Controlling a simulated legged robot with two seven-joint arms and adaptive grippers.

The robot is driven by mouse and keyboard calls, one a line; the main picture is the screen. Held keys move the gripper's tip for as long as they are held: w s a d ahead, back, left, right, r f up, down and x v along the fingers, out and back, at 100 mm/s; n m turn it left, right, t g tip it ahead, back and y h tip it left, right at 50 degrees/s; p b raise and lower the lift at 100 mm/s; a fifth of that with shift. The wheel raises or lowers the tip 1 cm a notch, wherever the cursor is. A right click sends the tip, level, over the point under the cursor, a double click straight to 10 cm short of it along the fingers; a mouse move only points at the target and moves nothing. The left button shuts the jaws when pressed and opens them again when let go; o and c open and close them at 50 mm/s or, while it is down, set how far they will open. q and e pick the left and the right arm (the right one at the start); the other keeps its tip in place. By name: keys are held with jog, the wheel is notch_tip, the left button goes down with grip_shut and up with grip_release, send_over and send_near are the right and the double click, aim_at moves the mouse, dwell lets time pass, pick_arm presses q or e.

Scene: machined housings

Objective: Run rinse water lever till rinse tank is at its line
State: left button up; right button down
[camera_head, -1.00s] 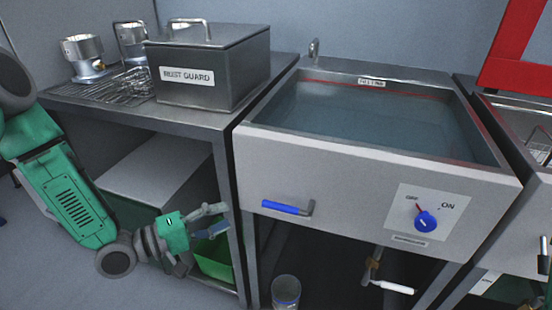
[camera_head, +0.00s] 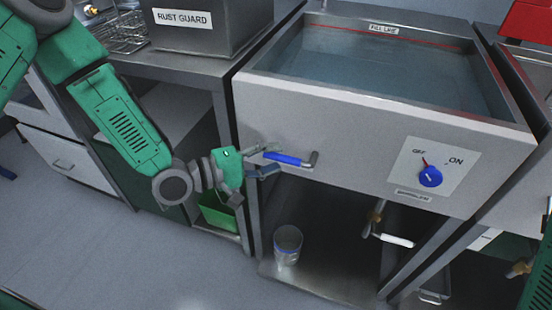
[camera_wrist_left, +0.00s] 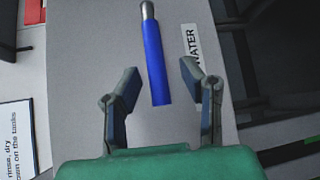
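The blue-handled lever (camera_head: 289,159) sticks out from the front panel of the rinse tank (camera_head: 330,110), lying roughly level. The tank holds bluish water (camera_head: 385,70), and a red line runs along its inner wall by the "FILL LINE" label (camera_head: 383,29). The water surface looks below that line. My left gripper (camera_head: 266,160) is at the free end of the lever. In the left wrist view the lever's blue grip (camera_wrist_left: 155,62) points between my open fingers (camera_wrist_left: 156,100), with a gap on both sides.
A blue OFF/ON knob (camera_head: 430,176) is on the panel's right. Below the tank are a white-handled drain valve (camera_head: 396,240) and a metal can (camera_head: 287,245) on a shelf. A green bin (camera_head: 218,213) sits below my left gripper. A "RUST GUARD" tank (camera_head: 200,28) stands left.

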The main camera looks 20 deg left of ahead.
aim_at(285, 158)
pick_arm(q)
jog(key=shift+w+d, duration=0.4)
jog(key=shift+d, duration=0.15)
jog(key=shift+a, duration=0.1)
jog(key=shift+a, duration=0.1)
grip_shut()
jog(key=shift+s+r+m+y+p, duration=0.1)
jog(key=shift+r+m+y+p, duration=0.25)
jog(key=shift+p, duration=0.8)
jog(key=r+m+y+p, duration=0.1)
jog(key=p, duration=0.2)
jog(key=d+r+g+y+p, duration=0.1)
jog(key=p, duration=0.2)
jog(key=r+m+y+p, duration=0.1)
jog(key=p, duration=0.2)
jog(key=shift+d+r+m+g+y, duration=0.25)
jog(key=shift+r+m+g+y, duration=0.1)
jog(key=shift+g, duration=0.05)
jog(key=shift+s+d+r+m+y+p, duration=0.15)
jog(key=shift+d+r+m+y+p, duration=0.2)
jog(key=shift+y+p, duration=0.7)
jog(key=shift+f+h+p, duration=0.15)
jog(key=shift+h+p, duration=0.1)
jog(key=shift+p, duration=0.05)
